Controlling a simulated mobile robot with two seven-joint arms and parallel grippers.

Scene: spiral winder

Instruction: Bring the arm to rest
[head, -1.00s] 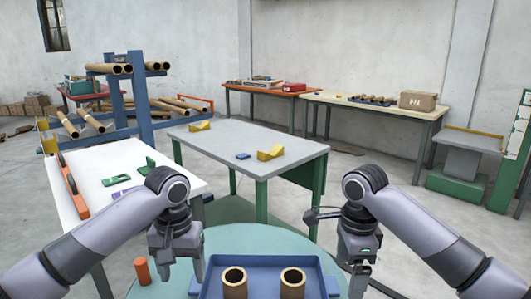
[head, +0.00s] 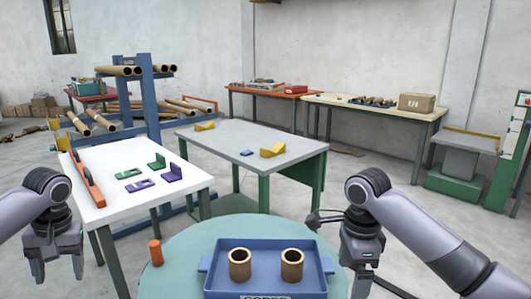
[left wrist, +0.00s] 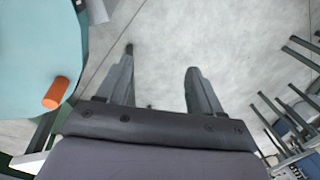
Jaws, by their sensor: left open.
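My left gripper (head: 55,270) hangs at the left of the head view, left of the round table and in front of the white table. It is open and empty. In the left wrist view its two fingers (left wrist: 160,85) stand apart with bare floor between them. My right gripper (head: 362,272) is at the right of the blue tray, pointing down. Its fingers are partly cut off by the bottom of the picture, and I cannot tell whether they are apart.
The round teal table (head: 190,240) bears a blue tray (head: 222,257) with two cardboard tubes standing in it. An orange cylinder (head: 155,252) stands left of the tray and shows in the left wrist view (left wrist: 56,93). A white table (head: 120,208) holds green and purple brackets.

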